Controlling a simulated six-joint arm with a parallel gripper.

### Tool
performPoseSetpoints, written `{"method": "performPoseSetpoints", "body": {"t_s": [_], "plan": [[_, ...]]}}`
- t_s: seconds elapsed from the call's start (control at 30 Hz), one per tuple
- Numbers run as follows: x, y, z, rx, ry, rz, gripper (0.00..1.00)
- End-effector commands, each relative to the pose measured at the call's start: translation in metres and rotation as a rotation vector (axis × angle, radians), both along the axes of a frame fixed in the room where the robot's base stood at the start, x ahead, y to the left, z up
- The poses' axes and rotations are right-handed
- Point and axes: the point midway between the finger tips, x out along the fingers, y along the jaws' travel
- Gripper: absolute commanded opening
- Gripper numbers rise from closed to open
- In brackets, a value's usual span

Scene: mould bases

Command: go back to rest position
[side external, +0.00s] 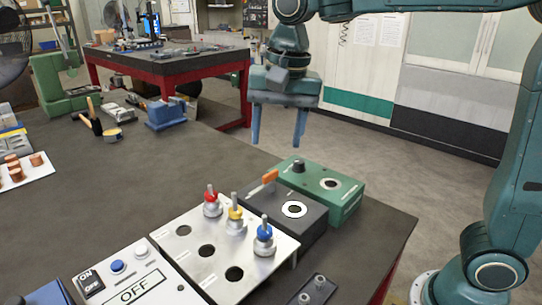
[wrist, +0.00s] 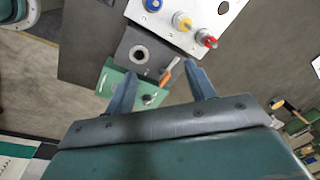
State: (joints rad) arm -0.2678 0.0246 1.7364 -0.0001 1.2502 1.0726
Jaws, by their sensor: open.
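My gripper (side external: 278,126) is open and empty, with its two blue-grey fingers pointing down. In the side external view it hangs in the air above and behind the green box (side external: 338,189). In the wrist view the gripper (wrist: 162,88) has its fingers spread apart, with the green box (wrist: 148,94) showing between and beyond them. Nothing shows between the fingertips in the side external view.
Beside the green box is a dark grey box (side external: 285,222) with an orange lever (side external: 264,182). A metal plate (side external: 180,251) carries red (side external: 212,201), yellow (side external: 236,216) and blue (side external: 264,238) knobbed pegs and several holes. A switch panel (side external: 134,282) stands front left. The table's (side external: 120,190) middle left is clear.

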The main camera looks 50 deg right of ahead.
Motion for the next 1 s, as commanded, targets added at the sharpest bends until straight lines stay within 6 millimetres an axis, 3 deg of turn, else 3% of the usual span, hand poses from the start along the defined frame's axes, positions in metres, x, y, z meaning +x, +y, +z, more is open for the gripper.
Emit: {"method": "performPoseSetpoints", "body": {"t_s": [0.47, 0.8, 1.0], "plan": [[-0.088, -0.06, -0.001, -0.067, -0.181, 0.349, 0.55], [-0.149, -0.088, -0.026, -0.175, -0.295, 0.593, 0.55], [-0.174, -0.096, -0.043, -0.242, -0.341, 0.706, 0.55]]}}
